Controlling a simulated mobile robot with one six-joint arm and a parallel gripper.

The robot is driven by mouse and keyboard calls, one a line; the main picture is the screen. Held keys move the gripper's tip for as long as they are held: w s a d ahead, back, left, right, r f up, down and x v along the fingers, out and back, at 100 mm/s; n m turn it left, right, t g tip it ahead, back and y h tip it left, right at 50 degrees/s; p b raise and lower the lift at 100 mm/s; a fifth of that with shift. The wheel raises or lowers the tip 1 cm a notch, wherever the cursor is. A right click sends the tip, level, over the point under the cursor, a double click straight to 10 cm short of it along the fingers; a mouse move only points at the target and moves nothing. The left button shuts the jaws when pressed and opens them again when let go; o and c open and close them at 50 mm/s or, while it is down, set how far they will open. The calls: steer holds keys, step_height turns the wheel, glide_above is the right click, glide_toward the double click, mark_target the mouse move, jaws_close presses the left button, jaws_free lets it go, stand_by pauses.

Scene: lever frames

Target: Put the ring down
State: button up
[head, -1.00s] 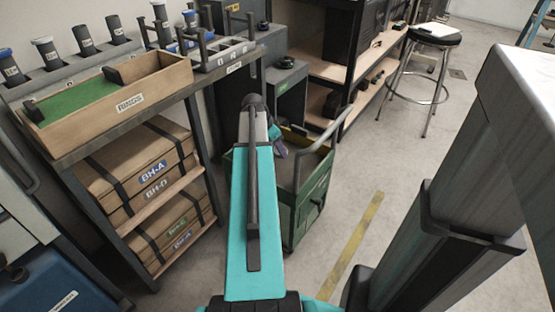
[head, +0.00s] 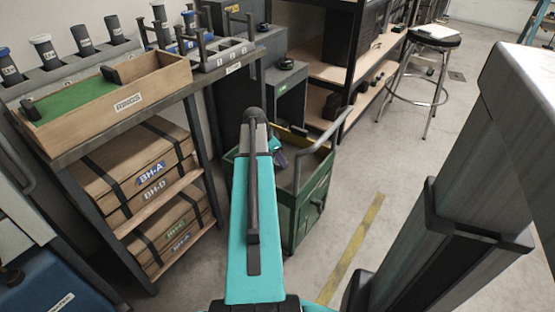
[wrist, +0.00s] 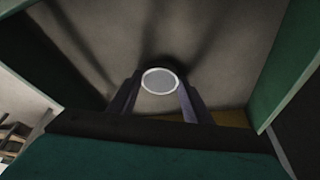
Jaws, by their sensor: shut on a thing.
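A small round ring (wrist: 160,92) with a pale rim sits between the two dark fingers of my gripper (wrist: 160,98) in the wrist view. My gripper is shut on it. The ring is above the grey floor of a green cart (wrist: 280,60), whose green walls rise on both sides. I cannot tell how far the ring is from the floor. In the head view, my gripper (head: 277,157) is mostly hidden behind my teal arm, over the green cart (head: 312,195). The ring cannot be made out there.
A bench at the left carries a wooden box (head: 110,98) with a green lining and a rack of several tubes. Labelled wooden cases (head: 150,175) lie on the shelves below. A stool (head: 430,60) stands at the back right. The floor right of the cart is clear.

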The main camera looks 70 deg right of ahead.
steer(key=shift+f, duration=0.1)
steer(key=o, duration=1.2)
steer(key=p+v, duration=0.3)
steer(key=v, duration=0.9)
steer(key=shift+r, duration=0.2)
